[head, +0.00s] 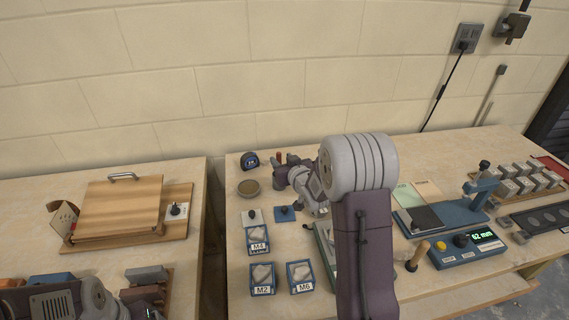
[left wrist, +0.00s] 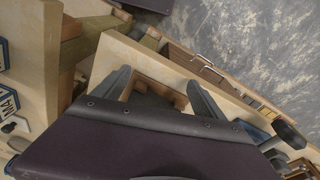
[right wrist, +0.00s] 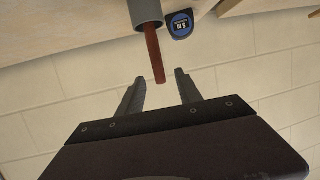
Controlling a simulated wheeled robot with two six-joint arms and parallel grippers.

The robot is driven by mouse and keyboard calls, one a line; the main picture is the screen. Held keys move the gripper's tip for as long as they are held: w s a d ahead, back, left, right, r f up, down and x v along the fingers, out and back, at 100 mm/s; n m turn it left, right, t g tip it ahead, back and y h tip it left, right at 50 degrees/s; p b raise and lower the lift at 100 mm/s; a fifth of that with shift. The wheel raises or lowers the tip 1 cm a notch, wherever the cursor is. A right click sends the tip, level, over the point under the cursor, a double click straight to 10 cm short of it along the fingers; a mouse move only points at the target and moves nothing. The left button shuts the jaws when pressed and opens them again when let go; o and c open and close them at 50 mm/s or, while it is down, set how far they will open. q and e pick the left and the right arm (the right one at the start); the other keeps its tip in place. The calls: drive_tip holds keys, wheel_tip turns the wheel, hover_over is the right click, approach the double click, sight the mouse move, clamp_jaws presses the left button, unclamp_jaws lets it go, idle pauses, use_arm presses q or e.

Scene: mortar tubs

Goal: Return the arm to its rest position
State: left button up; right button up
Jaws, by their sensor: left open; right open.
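My right arm crosses the middle of the head view. Its gripper (head: 282,172) is partly hidden by its own wrist, over the back of the right bench. In the right wrist view, the fingers (right wrist: 158,84) are open with nothing held between them. A reddish-brown rod (right wrist: 153,52) standing out of a grey cylinder (right wrist: 146,10) shows just beyond the fingertips; I cannot tell whether they touch. My left arm shows at the lower left of the head view, its fingers out of sight there. In the left wrist view, the left gripper (left wrist: 160,82) is open and empty above wooden bench edges.
Tubs marked M4 (head: 258,241), M2 (head: 263,279) and M6 (head: 300,277) stand left of my right arm. A blue tape measure (head: 250,160) and a round bowl (head: 248,188) are behind. A gauge (head: 468,250) stands at right. A gap separates the benches.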

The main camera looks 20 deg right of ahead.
use_arm(q)
drive_tip(key=shift+f, duration=0.1)
use_arm(e)
drive_tip(key=shift+v, duration=1.05)
